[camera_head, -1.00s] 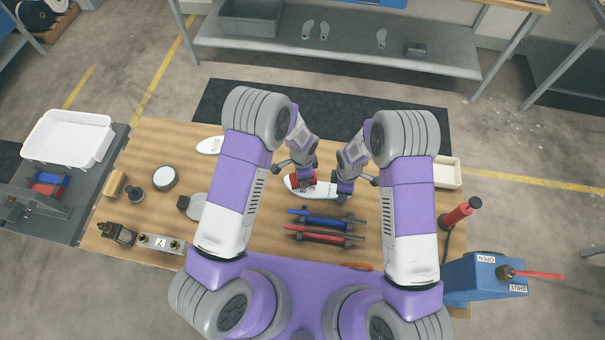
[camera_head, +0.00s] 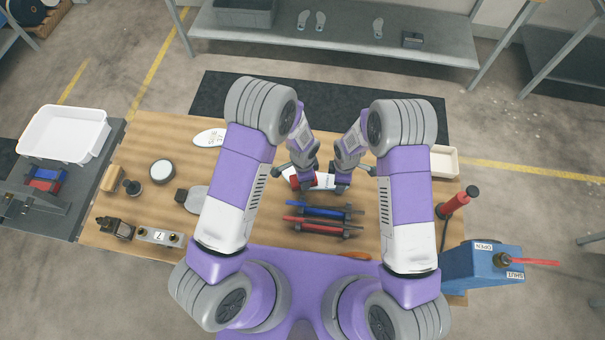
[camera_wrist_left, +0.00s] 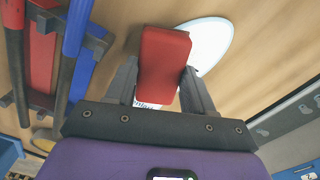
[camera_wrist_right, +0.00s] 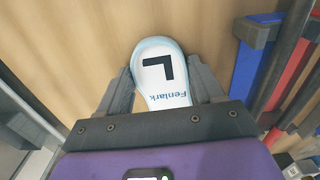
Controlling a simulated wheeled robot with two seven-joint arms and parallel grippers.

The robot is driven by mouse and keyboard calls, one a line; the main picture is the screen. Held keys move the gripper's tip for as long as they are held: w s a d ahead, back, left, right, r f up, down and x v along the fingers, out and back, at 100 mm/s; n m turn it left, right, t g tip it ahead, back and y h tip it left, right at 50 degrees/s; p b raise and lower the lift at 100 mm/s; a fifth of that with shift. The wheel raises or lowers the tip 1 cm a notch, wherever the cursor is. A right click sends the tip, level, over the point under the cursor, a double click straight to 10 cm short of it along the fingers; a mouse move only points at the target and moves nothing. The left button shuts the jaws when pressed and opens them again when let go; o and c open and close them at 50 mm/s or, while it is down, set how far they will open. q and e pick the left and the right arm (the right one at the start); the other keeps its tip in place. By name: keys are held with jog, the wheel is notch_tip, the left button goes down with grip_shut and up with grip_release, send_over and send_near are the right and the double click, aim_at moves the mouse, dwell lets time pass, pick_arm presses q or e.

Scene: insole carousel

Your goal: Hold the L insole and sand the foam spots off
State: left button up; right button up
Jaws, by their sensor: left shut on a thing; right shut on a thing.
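The L insole (camera_head: 325,181) is white with a pale blue edge. My right gripper (camera_head: 342,186) is shut on it; its heel, printed with an L and "Fenlark", shows between the fingers in the right wrist view (camera_wrist_right: 160,95). My left gripper (camera_head: 298,180) is shut on a red block (camera_wrist_left: 163,60). In the left wrist view, the block overlaps the white insole (camera_wrist_left: 212,42); I cannot tell whether they touch. Part of the insole is hidden by the block and fingers. No foam spots can be made out.
A rack with blue and red bars (camera_head: 322,212) stands just in front of the grippers. A pale box (camera_head: 445,162) and blue OPEN/SHUT unit (camera_head: 485,268) are right.

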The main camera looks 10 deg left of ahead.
pick_arm(q)
jog(key=shift+w+a, duration=0.25)
jog(key=shift+w, duration=0.4)
jog(key=shift+w+a, duration=0.3)
jog(key=shift+w, duration=0.3)
jog(key=shift+w+a, duration=0.25)
jog(key=shift+w, duration=0.4)
jog(key=shift+s+d+r, duration=0.1)
jog(key=shift+s+d, duration=0.1)
jog(key=shift+s, duration=0.3)
jog(key=shift+s+d, duration=0.2)
jog(key=shift+s, duration=0.3)
jog(key=shift+s+d, duration=0.25)
jog(key=shift+s, duration=0.25)
jog(key=shift+s+d, duration=0.2)
jog(key=shift+s, duration=0.25)
jog(key=shift+r, duration=3.45)
jog(key=shift+f, duration=0.1)
jog(key=w+f, duration=0.1)
jog(key=w+a+f, duration=0.1)
jog(key=shift+w, duration=0.3)
jog(key=shift+f, duration=1.45)
